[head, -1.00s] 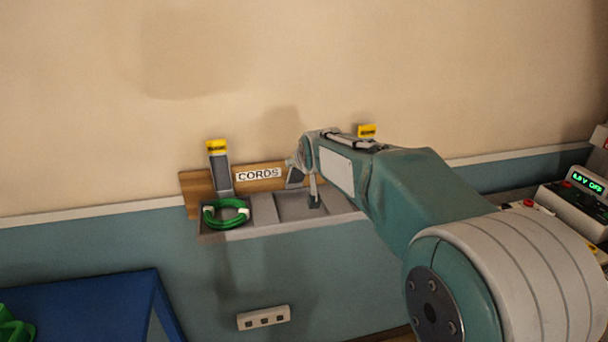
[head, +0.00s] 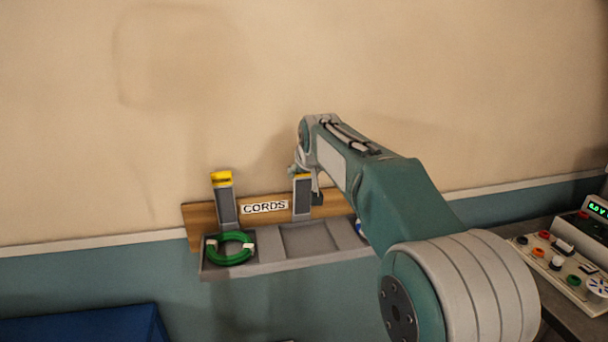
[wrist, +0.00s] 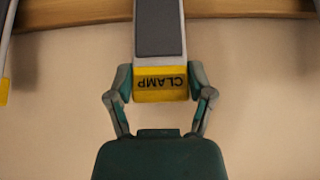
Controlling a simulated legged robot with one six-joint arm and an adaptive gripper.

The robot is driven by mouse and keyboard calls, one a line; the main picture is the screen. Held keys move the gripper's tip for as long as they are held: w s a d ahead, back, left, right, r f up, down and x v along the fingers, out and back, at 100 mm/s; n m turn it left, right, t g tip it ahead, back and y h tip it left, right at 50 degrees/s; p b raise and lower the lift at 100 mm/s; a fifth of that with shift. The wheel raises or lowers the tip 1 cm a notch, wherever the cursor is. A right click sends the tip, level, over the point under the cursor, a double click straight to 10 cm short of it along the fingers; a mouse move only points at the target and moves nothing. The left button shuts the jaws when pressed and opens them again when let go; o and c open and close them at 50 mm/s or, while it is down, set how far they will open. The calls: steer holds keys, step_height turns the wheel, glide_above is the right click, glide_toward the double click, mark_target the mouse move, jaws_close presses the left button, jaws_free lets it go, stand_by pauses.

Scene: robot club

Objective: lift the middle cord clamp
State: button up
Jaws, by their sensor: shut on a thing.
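The middle cord clamp (head: 302,200) is a grey upright bar with a yellow top end on the wooden cord rack. In the wrist view the clamp (wrist: 160,30) shows its yellow end lettered CLAMP, upside down. My gripper (wrist: 160,82) has one finger on each side of that yellow end and is shut on it. In the head view my gripper (head: 306,180) is at the clamp's top, partly hidden by my arm. Another yellow-tipped clamp (head: 226,205) stands to the left, above a green cord coil (head: 212,250).
The rack board (head: 198,222) carries a CORDS label (head: 264,207). A grey tray (head: 310,240) runs below it; its middle section looks empty. My arm hides most of the right end. A blue table (head: 90,325) is at lower left and a bench device (head: 560,265) at right.

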steer(key=shift+w+r, duration=0.1)
steer(key=shift+r, duration=0.2)
steer(key=o, duration=1.3)
steer(key=shift+a+f, duration=0.1)
steer(key=shift+f, duration=0.05)
steer(key=v, duration=1.1)
steer(key=shift+s+r, duration=0.2)
steer(key=shift+s, duration=0.15)
